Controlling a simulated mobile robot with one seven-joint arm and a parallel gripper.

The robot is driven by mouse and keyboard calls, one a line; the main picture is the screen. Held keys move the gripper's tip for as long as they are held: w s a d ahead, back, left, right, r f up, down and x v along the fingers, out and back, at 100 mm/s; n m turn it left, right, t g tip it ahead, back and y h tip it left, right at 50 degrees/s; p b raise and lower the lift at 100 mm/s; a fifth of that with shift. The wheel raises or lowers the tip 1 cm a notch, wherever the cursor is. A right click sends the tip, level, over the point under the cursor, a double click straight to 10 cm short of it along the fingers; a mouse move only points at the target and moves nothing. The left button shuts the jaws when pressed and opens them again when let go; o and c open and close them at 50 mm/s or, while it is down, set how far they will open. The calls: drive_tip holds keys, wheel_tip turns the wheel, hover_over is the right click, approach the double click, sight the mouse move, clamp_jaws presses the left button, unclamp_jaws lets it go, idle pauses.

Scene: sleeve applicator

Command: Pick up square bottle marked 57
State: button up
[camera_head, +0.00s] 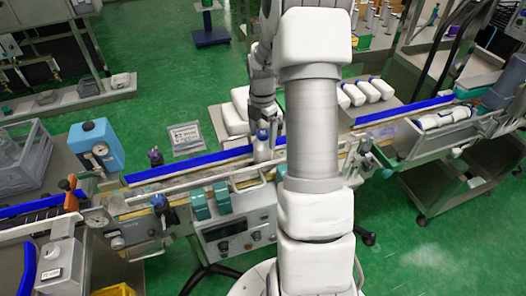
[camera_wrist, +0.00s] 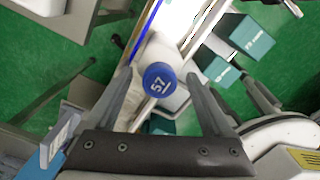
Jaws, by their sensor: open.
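The bottle marked 57 (camera_wrist: 158,79) shows in the wrist view with a blue cap bearing the white number 57 and a white body below. It stands on the conveyor, between my open gripper's (camera_wrist: 163,92) two fingers and apart from both as far as I can see. In the head view the bottle (camera_head: 262,148) is a small white shape with a blue top on the conveyor, partly hidden by my gripper (camera_head: 263,122) just above it. The body's square shape cannot be made out clearly.
The conveyor (camera_head: 150,182) has blue guide rails along it. Teal blocks (camera_wrist: 248,37) sit close to the bottle's right. White bottles with blue caps (camera_head: 368,90) lie on a table behind the line. Green floor is open beyond.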

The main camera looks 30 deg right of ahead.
wheel_tip(320, 180, down, 3)
drive_tip(key=shift+d+f, duration=0.1)
drive_tip(key=shift+f, duration=0.05)
drive_tip(key=shift+c, duration=0.2)
drive_tip(key=shift+w, duration=0.1)
clamp_jaws()
